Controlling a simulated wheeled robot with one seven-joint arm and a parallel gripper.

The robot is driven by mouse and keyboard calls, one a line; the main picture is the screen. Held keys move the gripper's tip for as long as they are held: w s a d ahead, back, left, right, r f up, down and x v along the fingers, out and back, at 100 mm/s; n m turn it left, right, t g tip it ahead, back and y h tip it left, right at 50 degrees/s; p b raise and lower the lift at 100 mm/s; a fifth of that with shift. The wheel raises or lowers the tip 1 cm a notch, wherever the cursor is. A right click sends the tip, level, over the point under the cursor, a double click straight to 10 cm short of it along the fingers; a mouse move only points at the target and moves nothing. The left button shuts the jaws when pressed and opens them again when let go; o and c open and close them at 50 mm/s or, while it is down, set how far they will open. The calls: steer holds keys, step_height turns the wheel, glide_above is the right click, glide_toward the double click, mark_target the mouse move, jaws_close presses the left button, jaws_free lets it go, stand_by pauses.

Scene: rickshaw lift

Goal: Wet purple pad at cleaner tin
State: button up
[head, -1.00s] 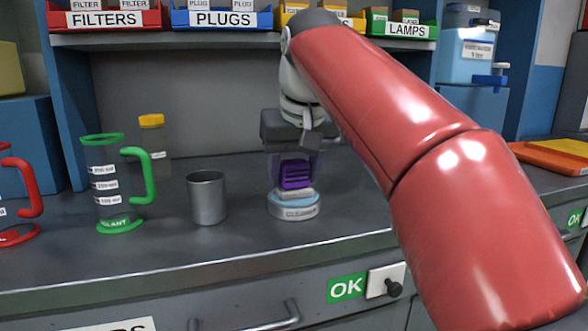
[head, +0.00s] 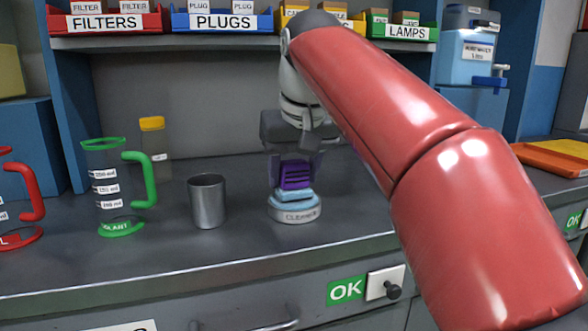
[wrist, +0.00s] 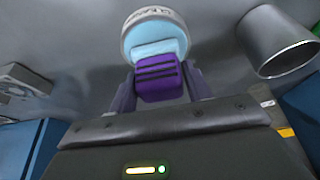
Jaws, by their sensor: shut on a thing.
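The purple pad (head: 295,175) is upright between the fingers of my gripper (head: 294,168), which is shut on it. Dark lines cross its purple side. Its lower part is light blue and is at the top of the cleaner tin (head: 295,214), a low round grey tin with a light blue top. The pad seems to touch that top. In the wrist view, the pad (wrist: 158,80) sits between the two fingers (wrist: 158,90), and its blue end overlaps the tin (wrist: 150,18). The exact contact line is hard to tell.
A metal cup (head: 207,202) stands left of the tin. Further left are a green-handled jug (head: 110,185), a yellow-capped bottle (head: 154,150) and a red-handled jug (head: 20,200). A shelf of labelled bins (head: 222,22) is above. The counter's front edge is close by.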

mark_target(295, 161)
step_height(295, 161, up, 2)
steer(key=shift+r+p, duration=0.1)
steer(key=shift+p, duration=0.55)
steer(key=shift+r, duration=2.15)
